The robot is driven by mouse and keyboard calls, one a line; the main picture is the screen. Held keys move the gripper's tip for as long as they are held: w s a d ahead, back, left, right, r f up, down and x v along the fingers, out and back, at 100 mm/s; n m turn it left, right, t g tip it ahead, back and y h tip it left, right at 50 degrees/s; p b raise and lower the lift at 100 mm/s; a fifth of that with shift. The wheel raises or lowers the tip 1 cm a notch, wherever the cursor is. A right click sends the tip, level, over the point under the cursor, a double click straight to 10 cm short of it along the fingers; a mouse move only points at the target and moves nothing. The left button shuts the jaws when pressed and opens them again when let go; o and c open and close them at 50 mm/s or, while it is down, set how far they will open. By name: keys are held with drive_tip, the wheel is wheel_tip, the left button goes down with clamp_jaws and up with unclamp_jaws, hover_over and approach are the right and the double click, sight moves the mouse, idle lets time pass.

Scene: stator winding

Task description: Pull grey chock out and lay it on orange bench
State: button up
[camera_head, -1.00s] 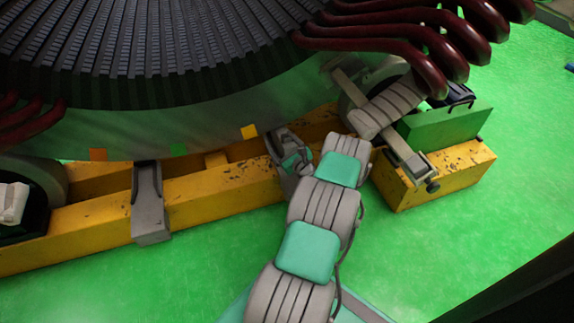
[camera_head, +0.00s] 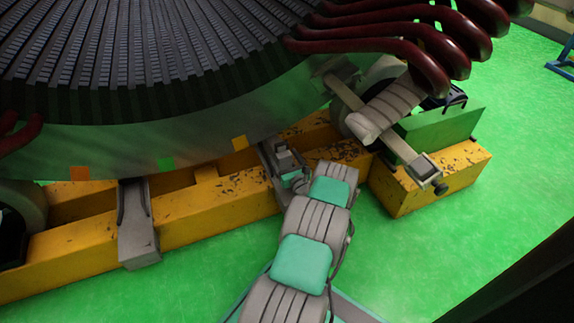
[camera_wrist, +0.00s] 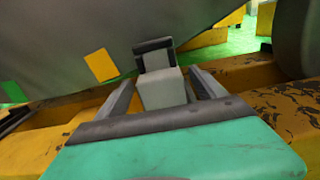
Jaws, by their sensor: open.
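A grey chock (camera_wrist: 162,88) with a dark upright plate behind it stands against the stator's lower rim in the wrist view. My gripper (camera_wrist: 165,90) is open, with one finger on each side of the chock's near block. I cannot tell whether the fingers touch it. In the head view my gripper (camera_head: 293,172) is at the near yellow-orange beam, beside this chock (camera_head: 268,158), and partly hides it. Another grey chock (camera_head: 138,225) straddles the beam farther left. The worn yellow-orange beam (camera_head: 210,215) runs under the stator; no separate orange bench is clearly identifiable.
The large grey stator (camera_head: 150,135) with dark red coil ends (camera_head: 400,45) overhangs the beam. Green floor (camera_head: 460,240) is clear in front.

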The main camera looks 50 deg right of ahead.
drive_tip(key=b+x, duration=0.1)
drive_tip(key=x, duration=0.3)
drive_tip(key=shift+w+d, duration=0.15)
drive_tip(key=shift+d, duration=0.1)
drive_tip(key=shift+c, duration=0.4)
clamp_jaws()
idle(0.4)
